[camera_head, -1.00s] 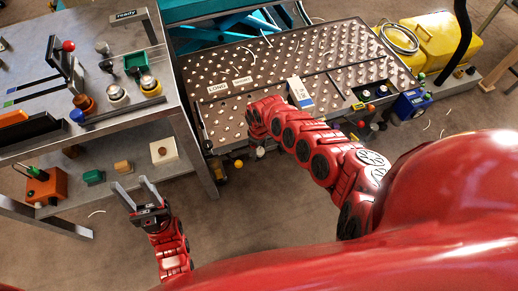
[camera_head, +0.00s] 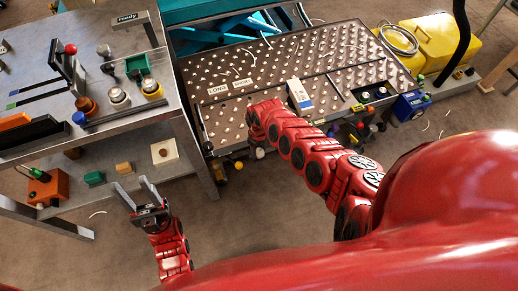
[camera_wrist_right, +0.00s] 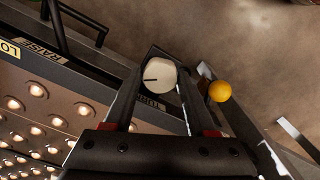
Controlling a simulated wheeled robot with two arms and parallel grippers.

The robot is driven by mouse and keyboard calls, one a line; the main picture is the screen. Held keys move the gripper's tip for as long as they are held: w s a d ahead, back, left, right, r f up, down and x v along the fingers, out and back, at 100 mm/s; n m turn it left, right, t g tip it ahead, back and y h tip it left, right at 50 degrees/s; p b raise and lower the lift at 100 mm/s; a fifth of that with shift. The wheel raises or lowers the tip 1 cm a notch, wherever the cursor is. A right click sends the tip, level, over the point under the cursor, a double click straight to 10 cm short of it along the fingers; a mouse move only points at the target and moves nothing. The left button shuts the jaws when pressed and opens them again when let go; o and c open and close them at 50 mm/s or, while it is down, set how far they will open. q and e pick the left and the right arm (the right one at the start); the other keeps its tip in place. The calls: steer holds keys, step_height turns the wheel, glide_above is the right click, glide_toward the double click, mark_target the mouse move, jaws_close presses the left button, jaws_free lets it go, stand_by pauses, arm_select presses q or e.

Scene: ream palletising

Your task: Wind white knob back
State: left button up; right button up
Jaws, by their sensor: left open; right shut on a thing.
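The white knob (camera_wrist_right: 159,75) is round with a dark pointer line. It sits on a dark panel beside a partly covered label starting "TUR". My right gripper (camera_wrist_right: 160,88) is shut on the white knob, one finger on each side of it. In the head view, the white knob (camera_head: 259,153) is small at the roller table's front edge, and my right wrist hides most of the right gripper. My left gripper (camera_head: 136,190) is open and empty, in front of the grey bench at the left.
A yellow-orange knob (camera_wrist_right: 220,91) sits right of the white knob. A black bar handle (camera_wrist_right: 75,20) stands near the RAISE label (camera_wrist_right: 40,57). The roller table (camera_head: 285,60) has LONG and SHORT labels. The grey bench (camera_head: 130,38) carries several controls.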

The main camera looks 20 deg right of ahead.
steer(key=shift+a+m, duration=0.1)
steer(key=shift+m, duration=1.8)
steer(key=m, duration=0.2)
steer(key=shift+w+m+b, duration=0.1)
steer(key=shift+m+b, duration=0.2)
steer(key=shift+b, duration=0.1)
steer(key=m+b, duration=0.1)
steer(key=m, duration=0.1)
steer(key=shift+m, duration=0.3)
steer(key=shift+m+b, duration=0.55)
steer(key=shift+m, duration=1.35)
steer(key=o, duration=1.1)
